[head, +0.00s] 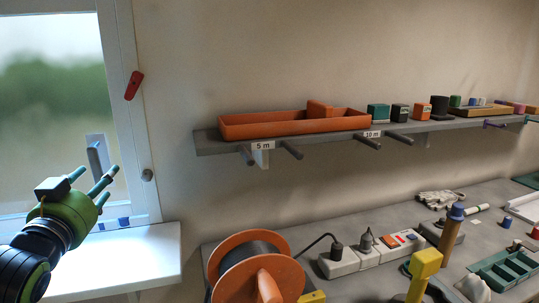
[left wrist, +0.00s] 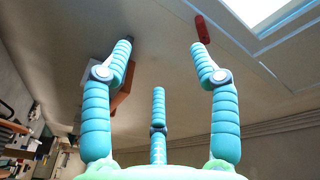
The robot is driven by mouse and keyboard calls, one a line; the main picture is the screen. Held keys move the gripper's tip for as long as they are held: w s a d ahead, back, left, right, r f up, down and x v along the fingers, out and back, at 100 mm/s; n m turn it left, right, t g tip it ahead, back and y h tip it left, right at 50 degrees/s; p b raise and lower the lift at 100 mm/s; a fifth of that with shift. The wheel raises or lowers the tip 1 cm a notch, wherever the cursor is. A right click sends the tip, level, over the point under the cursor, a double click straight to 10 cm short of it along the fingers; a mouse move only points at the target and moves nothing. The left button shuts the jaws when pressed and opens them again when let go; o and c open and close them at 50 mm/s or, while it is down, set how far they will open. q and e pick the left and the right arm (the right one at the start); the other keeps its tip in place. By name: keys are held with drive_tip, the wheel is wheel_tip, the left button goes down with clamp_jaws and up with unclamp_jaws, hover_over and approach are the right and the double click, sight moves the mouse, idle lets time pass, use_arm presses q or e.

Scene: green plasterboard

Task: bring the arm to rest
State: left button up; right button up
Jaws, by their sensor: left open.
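My left gripper (head: 96,184) is at the left of the head view, in front of the window and above the white sill. Its green-teal fingers point up and to the right, spread apart, with nothing between them. In the left wrist view the gripper (left wrist: 160,70) shows three segmented teal fingers, open and empty, with the wall behind them. My right gripper is in neither view.
The window frame (head: 128,120) with a red handle (head: 133,85) is close to my left gripper. A grey shelf (head: 215,143) holds an orange tray (head: 250,129). Below, the workbench (head: 350,288) carries an orange cable reel (head: 235,262) and a power strip (head: 340,264). The wall between is clear.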

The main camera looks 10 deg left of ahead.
use_arm(q)
drive_tip(key=s+d+f+g+h, duration=0.15)
drive_tip(key=d+f+g, duration=0.25)
drive_tip(key=f, duration=0.9)
drive_tip(key=s+d+f+g+h, duration=0.1)
drive_tip(key=s+d+f+g, duration=0.2)
drive_tip(key=f, duration=1.1)
drive_tip(key=s+d+f+g+h, duration=0.1)
drive_tip(key=s+d+f+g, duration=0.3)
drive_tip(key=s+d+f, duration=0.4)
drive_tip(key=s+d+f+g+h, duration=0.2)
drive_tip(key=s+d+f+g, duration=0.2)
drive_tip(key=s+d+f, duration=0.5)
drive_tip(key=s+a+f+g, duration=0.1)
drive_tip(key=s+f, duration=0.1)
drive_tip(key=f, duration=1)
drive_tip(key=s+a+f, duration=0.1)
drive_tip(key=a+f, duration=0.1)
drive_tip(key=f, duration=1)
drive_tip(key=s+a+f+g, duration=0.1)
drive_tip(key=s+a+f, duration=0.1)
drive_tip(key=s+f, duration=1.2)
drive_tip(key=shift+s+a, duration=0.15)
drive_tip(key=shift+s, duration=0.75)
drive_tip(key=c, duration=0.4)
drive_tip(key=shift+s, duration=0.1)
drive_tip(key=shift+c, duration=0.2)
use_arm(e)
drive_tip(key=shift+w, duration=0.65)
